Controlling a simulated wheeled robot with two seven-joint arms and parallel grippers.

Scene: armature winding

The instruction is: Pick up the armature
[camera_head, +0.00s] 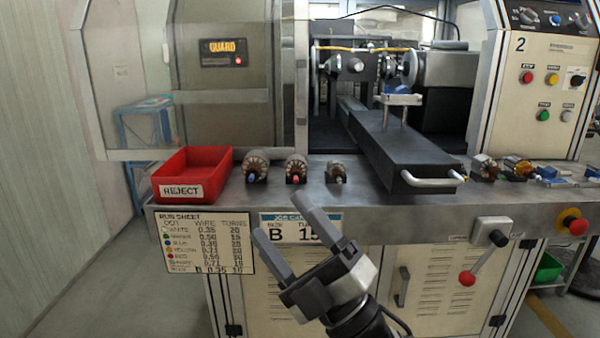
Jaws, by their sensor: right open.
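Three armatures stand in a row on the metal ledge: a large one (257,166) with a blue dot, a middle one (297,168) with a red dot, and a smaller one (337,172) whose dot is hard to make out. My right gripper (284,218) is open and empty, in front of and below the ledge. Its two fingers point up and to the left, apart from the armatures. It partly hides the job card (333,222), which shows "B". My left gripper is not in view.
A red REJECT bin (193,174) stands left of the armatures. A dark slide with a handle (432,181) juts out to their right. Copper-wound parts (517,168) lie further right. A run sheet (205,243) and a red-knobbed lever (484,257) are on the front.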

